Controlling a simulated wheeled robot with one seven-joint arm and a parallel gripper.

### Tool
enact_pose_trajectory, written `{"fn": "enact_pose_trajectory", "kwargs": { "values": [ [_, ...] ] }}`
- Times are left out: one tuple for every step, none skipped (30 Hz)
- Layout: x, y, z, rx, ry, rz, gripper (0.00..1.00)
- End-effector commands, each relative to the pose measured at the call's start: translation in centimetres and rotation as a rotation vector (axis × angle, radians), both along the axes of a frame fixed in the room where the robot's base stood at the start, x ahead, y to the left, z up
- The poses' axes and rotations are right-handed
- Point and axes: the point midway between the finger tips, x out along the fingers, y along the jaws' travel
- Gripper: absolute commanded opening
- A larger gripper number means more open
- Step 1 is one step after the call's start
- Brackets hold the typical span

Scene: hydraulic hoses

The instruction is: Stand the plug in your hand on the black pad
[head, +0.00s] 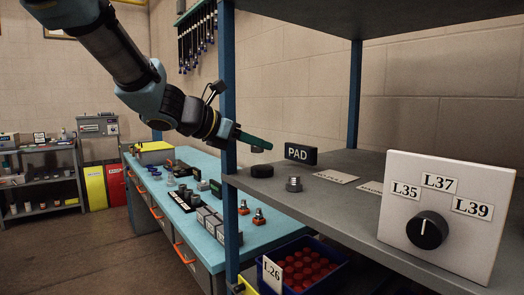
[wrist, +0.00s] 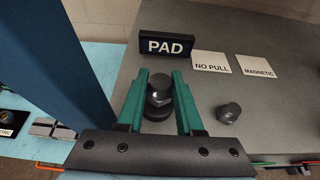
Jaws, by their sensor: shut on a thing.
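My gripper (head: 262,143) has green fingers and is shut on a dark grey plug. The plug (head: 257,150) shows just under the fingers in the head view and between them in the wrist view (wrist: 159,88). The black pad (head: 262,171) is a low round disc on the grey shelf, almost straight below the plug, with a visible gap between them. In the wrist view the pad (wrist: 157,114) is mostly hidden behind the plug and fingers. A sign reading PAD (head: 300,154) stands behind it.
Another metal plug (head: 294,184) stands on the shelf right of the pad. Flat labels, NO PULL (wrist: 211,62) and MAGNETIC (wrist: 256,65), lie farther right. A blue shelf post (head: 228,110) is close on the left. A white panel with a knob (head: 427,230) stands at the right.

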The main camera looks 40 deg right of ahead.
Motion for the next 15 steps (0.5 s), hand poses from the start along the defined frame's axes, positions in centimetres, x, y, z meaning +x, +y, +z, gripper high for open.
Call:
{"fn": "enact_pose_trajectory", "kwargs": {
  "values": [
    [-0.1,-0.4,0.0,0.001,0.0,-0.001,0.0],
    [-0.1,-0.5,0.0,0.001,0.0,-0.001,0.0],
    [-0.1,-0.8,0.0,0.001,0.0,-0.001,0.0],
    [-0.1,-1.2,0.1,0.001,0.0,-0.001,0.0],
    [-0.2,-1.6,0.1,0.001,0.0,-0.001,0.0],
    [-0.1,-1.7,-0.5,0.004,0.003,0.0,0.0],
    [-0.1,-1.6,-1.1,0.005,0.005,0.001,0.0],
    [-0.1,-1.5,-1.6,0.005,0.005,0.001,0.0],
    [-0.1,-1.5,-2.2,0.005,0.004,0.002,0.0],
    [-0.1,-1.5,-2.6,0.004,0.004,0.001,0.0],
    [-0.1,-1.5,-2.9,0.004,0.004,0.001,0.0],
    [-0.1,-1.5,-3.2,0.002,0.003,0.0,0.0],
    [-0.1,-1.5,-3.4,0.002,0.002,0.001,0.0],
    [-0.1,-1.5,-3.5,0.001,0.0,0.0,0.0],
    [-0.1,-1.5,-3.6,0.001,0.0,0.0,0.0]
  ]
}}
